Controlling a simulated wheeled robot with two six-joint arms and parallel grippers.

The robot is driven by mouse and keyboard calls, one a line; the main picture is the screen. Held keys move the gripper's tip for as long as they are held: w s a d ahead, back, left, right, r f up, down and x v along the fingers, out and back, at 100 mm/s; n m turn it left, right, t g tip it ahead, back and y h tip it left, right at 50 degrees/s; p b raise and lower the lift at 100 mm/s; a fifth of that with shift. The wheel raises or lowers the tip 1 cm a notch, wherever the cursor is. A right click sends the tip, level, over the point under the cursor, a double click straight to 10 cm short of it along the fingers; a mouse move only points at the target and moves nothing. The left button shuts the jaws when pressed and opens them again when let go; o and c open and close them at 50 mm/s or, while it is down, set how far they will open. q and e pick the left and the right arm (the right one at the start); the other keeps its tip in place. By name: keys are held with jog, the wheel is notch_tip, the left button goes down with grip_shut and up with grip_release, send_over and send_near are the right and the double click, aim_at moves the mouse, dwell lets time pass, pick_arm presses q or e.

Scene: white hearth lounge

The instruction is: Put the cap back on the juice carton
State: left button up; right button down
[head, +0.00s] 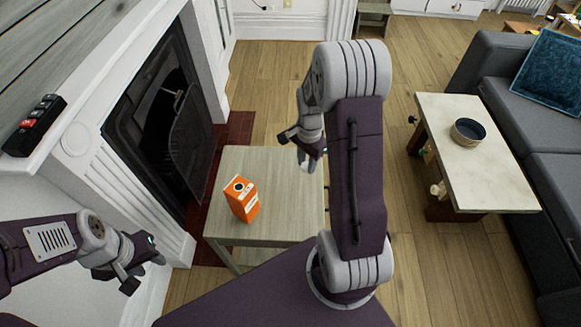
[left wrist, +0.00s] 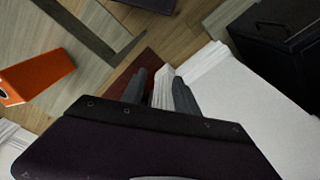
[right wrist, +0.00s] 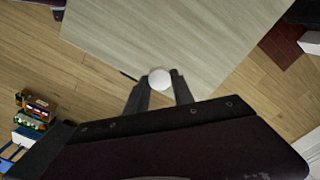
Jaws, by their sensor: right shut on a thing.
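The orange juice carton (head: 245,204) stands upright on the small pale wooden table (head: 283,178), with a dark round opening on its white-marked top. It also shows in the left wrist view (left wrist: 40,76) at the left edge. My right gripper (head: 304,152) is above the table's right part, to the right of the carton and apart from it. In the right wrist view its fingertips (right wrist: 159,84) are shut on a round white cap (right wrist: 160,79). My left gripper (head: 143,270) is open and empty, left of the table; its fingers (left wrist: 160,88) stand apart in the left wrist view.
A black fireplace with an open door (head: 190,152) stands close behind the table's left side. A pale-topped side table (head: 478,165) with a dark bowl (head: 468,131) and a grey sofa (head: 545,150) are at the right. Most of the small table's top is clear.

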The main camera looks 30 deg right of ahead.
jog(key=s+d+r, duration=0.3)
jog(key=d, duration=0.1)
jog(key=shift+d+r, duration=0.15)
jog(key=shift+d, duration=0.15)
